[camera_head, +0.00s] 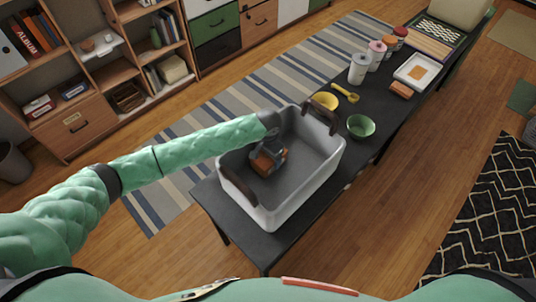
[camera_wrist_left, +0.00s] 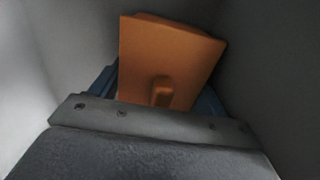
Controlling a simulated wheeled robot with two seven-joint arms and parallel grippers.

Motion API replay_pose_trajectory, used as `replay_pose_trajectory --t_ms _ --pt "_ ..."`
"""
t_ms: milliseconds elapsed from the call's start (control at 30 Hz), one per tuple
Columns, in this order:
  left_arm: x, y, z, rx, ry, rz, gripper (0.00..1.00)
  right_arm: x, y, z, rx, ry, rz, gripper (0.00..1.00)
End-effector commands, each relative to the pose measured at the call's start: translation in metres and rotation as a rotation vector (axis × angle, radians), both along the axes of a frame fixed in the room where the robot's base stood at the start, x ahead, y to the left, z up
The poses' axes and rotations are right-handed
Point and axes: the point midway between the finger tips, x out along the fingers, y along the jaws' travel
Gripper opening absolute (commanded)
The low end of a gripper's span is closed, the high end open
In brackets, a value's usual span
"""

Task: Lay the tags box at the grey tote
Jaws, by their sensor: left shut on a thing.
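The grey tote (camera_head: 326,157) stands on the dark bench, open at the top, with a dark brown handle at each end. My left arm reaches over its far-left wall. My left gripper (camera_head: 268,158) is down inside the tote, shut on an orange box, which I take to be the tags box (camera_head: 262,166). In the left wrist view the orange box (camera_wrist_left: 165,62) sits tilted between the fingers, with the tote's grey walls around it. I cannot tell whether the box touches the tote floor. My right gripper is not in view.
On the dark bench (camera_head: 384,122) a green bowl (camera_head: 361,126) stands close beside the tote. Behind it are a yellow scoop (camera_head: 346,92), several lidded canisters (camera_head: 358,69), a white tray (camera_head: 415,71) and a small orange-brown block (camera_head: 401,90). Shelves stand at the back left.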

Motion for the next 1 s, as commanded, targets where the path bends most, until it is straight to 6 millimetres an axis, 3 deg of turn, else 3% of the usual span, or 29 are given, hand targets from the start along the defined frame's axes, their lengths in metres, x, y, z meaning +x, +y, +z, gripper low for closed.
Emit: replay_pose_trajectory --t_ms 233,267,367,800,1000 --pt "0.0001 0.0000 -0.0001 0.000 0.000 0.000 0.54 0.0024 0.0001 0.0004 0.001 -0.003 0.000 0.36" --pt "0.0001 0.0001 -0.0002 0.000 0.000 0.000 0.79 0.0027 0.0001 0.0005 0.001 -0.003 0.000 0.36" --pt "0.0001 0.0001 -0.0002 0.000 0.000 0.000 0.99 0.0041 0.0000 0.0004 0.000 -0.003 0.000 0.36" --pt "0.0002 0.0005 0.0003 0.001 0.001 0.000 1.00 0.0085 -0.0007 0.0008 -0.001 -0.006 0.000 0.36" --pt "0.0001 0.0004 0.0048 0.001 0.001 0.000 1.00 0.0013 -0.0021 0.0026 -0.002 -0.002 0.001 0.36"
